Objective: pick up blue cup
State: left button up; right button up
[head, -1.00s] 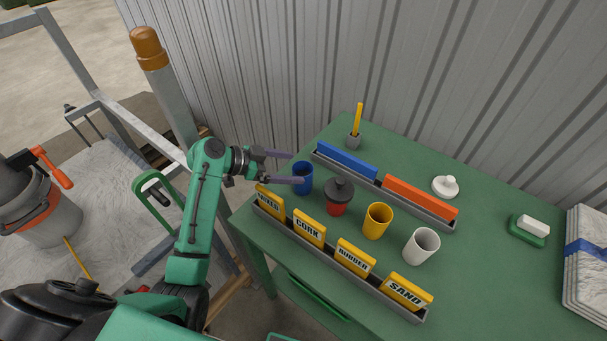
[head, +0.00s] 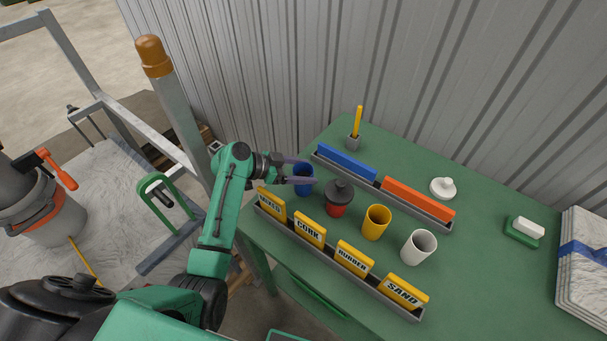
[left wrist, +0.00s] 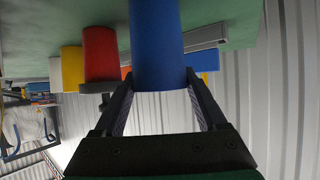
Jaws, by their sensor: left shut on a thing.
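The blue cup (head: 303,187) stands upright at the left end of the row of cups on the green table. My left gripper (head: 301,172) reaches in from the left and is shut on the blue cup, with a finger on each side of it. In the left wrist view the blue cup (left wrist: 157,45) fills the space between the fingertips of the left gripper (left wrist: 160,88). The cup's lower side is partly hidden by the near finger in the head view. My right gripper is not in view.
A red cup with a dark lid (head: 337,200) stands close right of the blue cup. A yellow cup (head: 376,222) and a white cup (head: 418,247) follow. A grey rail with yellow labels (head: 310,230) runs in front; a tray with blue and orange blocks (head: 418,198) lies behind.

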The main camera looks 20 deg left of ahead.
pick_arm(q)
notch_tip(320, 180, up, 20)
jog(key=b, duration=0.3)
jog(key=shift+b, duration=0.3)
jog(key=shift+f, duration=0.15)
